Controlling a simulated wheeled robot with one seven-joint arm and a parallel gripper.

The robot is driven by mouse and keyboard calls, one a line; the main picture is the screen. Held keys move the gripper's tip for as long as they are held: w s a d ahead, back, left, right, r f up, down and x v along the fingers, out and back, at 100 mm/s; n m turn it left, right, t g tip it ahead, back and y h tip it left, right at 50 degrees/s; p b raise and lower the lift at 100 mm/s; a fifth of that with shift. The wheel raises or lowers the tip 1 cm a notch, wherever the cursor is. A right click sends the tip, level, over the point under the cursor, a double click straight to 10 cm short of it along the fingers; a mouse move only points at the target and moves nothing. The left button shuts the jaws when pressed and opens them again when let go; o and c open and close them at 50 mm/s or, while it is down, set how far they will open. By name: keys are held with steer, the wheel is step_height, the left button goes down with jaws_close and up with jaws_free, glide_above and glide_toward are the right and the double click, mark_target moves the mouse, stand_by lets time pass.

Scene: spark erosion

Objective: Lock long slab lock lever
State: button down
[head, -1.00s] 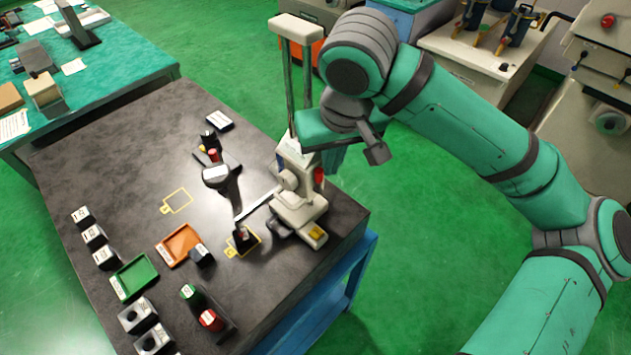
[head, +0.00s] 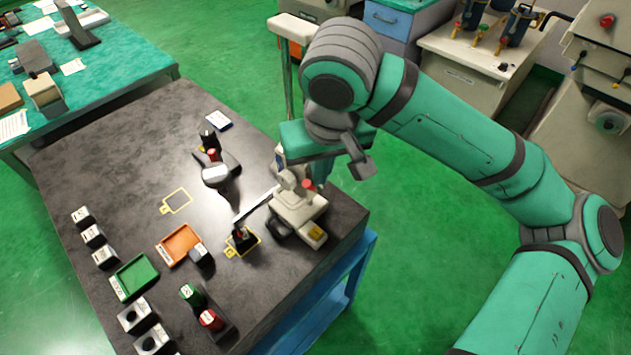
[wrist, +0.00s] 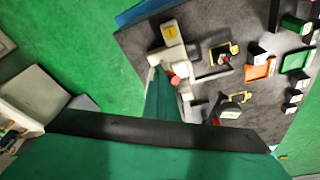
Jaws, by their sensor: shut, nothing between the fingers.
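A cream-white machine (head: 300,210) stands at the right corner of the dark table. Its red-tipped lever (head: 309,184) sticks up at its upper side; the red tip also shows in the wrist view (wrist: 174,81). I cannot tell for sure that this is the long slab lock lever. A thin pale bar (head: 255,205) extends left from the machine. My gripper (wrist: 158,74) is shut and empty, its fingertips close beside the red tip in the wrist view. I cannot tell whether they touch. In the head view, my gripper's body hides part of the machine's back.
A small black holder (head: 242,239) on a yellow outline stands just left of the machine. An orange tray (head: 179,244), a green tray (head: 134,277) and a dark stand with a pale round head (head: 216,174) are farther left. Open green floor lies to the right.

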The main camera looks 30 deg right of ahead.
steer(key=shift+a, duration=0.15)
steer(key=shift+s+a+f, duration=0.3)
steer(key=shift+a+f, duration=0.2)
steer(key=shift+a, duration=0.35)
steer(key=shift+f, duration=0.1)
stand_by(0.4)
steer(key=shift+w+v, duration=0.25)
steer(key=shift+v, duration=0.7)
steer(key=shift+w+v, duration=0.2)
steer(key=shift+v, duration=0.75)
steer(key=shift+w+v, duration=0.25)
steer(key=shift+v, duration=0.65)
steer(key=shift+s, duration=0.1)
